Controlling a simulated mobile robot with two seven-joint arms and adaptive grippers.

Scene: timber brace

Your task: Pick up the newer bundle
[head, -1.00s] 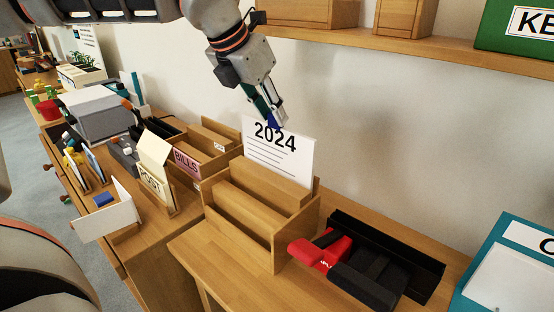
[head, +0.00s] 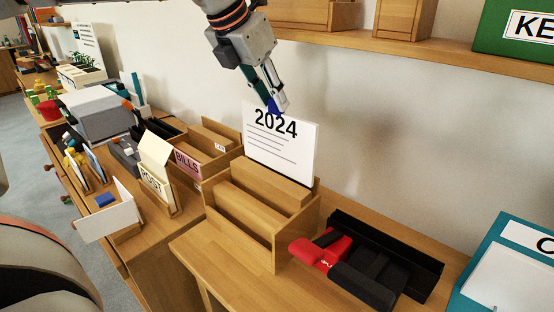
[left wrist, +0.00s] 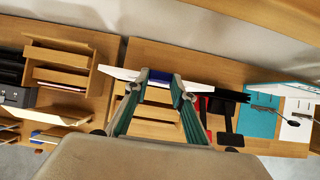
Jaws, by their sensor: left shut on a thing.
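The white bundle (head: 280,147) marked 2024 stands upright in the rear of the wooden stepped rack (head: 262,200), its lower edge hidden behind the rack's steps. My left gripper (head: 277,107) comes down from above and is shut on the blue piece at the bundle's top edge. In the left wrist view the fingers (left wrist: 160,82) close on this blue piece, with the white bundle (left wrist: 118,73) seen edge-on beneath. No other dated bundle can be made out. My right gripper is not in view.
A black tray (head: 425,268) with a red and black tool (head: 322,252) lies right of the rack. A pink BILLS card (head: 187,163) and a POST holder (head: 152,182) stand left. A shelf (head: 400,45) with a green box (head: 520,35) runs along the wall above.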

